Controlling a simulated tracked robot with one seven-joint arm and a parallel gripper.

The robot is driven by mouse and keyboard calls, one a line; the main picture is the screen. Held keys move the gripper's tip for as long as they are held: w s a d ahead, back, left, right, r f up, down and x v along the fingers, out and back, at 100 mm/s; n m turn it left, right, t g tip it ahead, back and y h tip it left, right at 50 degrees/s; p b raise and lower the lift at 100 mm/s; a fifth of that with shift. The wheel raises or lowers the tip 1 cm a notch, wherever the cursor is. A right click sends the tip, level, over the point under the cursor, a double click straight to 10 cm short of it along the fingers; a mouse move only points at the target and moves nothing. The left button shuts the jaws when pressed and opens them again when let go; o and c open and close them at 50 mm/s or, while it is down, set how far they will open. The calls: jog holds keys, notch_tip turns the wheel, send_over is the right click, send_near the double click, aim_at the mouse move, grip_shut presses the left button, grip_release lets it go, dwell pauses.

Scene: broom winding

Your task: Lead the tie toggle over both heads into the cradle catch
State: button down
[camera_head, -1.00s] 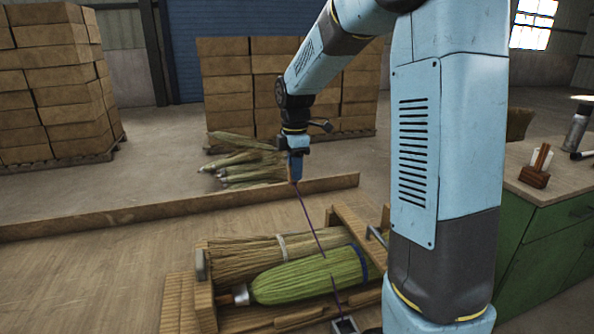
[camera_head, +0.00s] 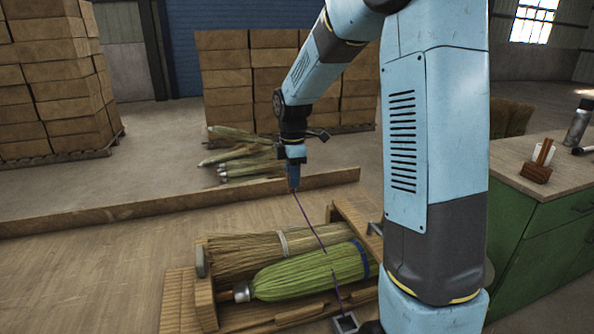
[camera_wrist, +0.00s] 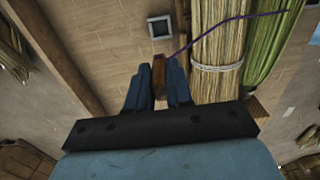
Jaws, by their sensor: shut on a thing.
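My gripper (camera_head: 293,188) is shut on the toggle, a small brown block that shows between the fingertips in the wrist view (camera_wrist: 159,72). It hangs above the far side of the wooden cradle (camera_head: 205,300). A purple cord (camera_head: 308,222) runs from the toggle across both heads toward a square metal fitting (camera_head: 345,323) at the near side. The tan head (camera_head: 245,252) with a white band lies behind the green head (camera_head: 305,277) with a blue band. A square metal piece (camera_wrist: 159,27) lies beyond the fingertips in the wrist view; I cannot tell whether it is the catch.
A low wooden board (camera_head: 180,206) runs along the floor behind the cradle. A green cabinet (camera_head: 545,235) is at the right. My arm hides part of the cradle's right side.

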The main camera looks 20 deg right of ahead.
aim_at(294, 192)
jog(key=shift+d+f, duration=0.1)
jog(key=shift+f, duration=8.25)
jog(key=shift+s, duration=0.1)
jog(key=shift+s+d, duration=0.1)
jog(key=shift+d, duration=0.1)
jog(key=shift+f, duration=0.1)
jog(key=c, duration=1)
grip_release()
jog(key=shift+o, duration=0.3)
